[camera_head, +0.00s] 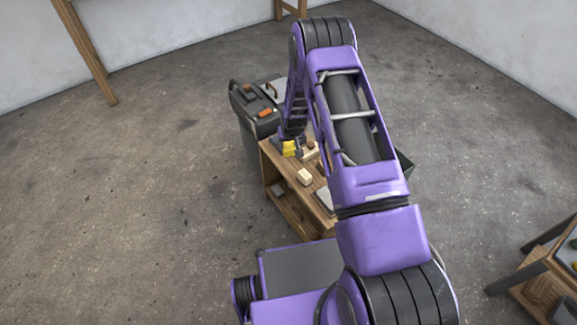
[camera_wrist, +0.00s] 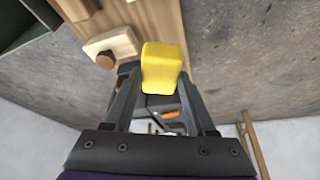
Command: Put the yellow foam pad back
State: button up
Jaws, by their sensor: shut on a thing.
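The yellow foam pad (camera_wrist: 162,66) is between the two fingertips of my gripper (camera_wrist: 157,80) in the wrist view. The fingers are shut on it. In the head view the yellow pad (camera_head: 289,148) shows small at the left edge of the wooden table (camera_head: 274,160), with my gripper (camera_head: 289,140) at it. My arm hides much of the table. I cannot tell whether the pad touches the tabletop.
A light wooden block with a round brown knob (camera_wrist: 108,50) is close to the left of the pad in the wrist view. A pale block (camera_head: 304,177) lies on the table. A dark case (camera_head: 258,122) with orange parts stands behind. Floor at left is clear.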

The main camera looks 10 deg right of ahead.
aim_at(290, 155)
notch_tip(290, 155, down, 9)
jog(key=shift+f+b, duration=0.1)
jog(key=shift+b, duration=0.55)
jog(key=shift+f, duration=0.15)
jog(key=o, duration=1.2)
jog(key=p+v, duration=0.2)
jog(key=v, duration=1)
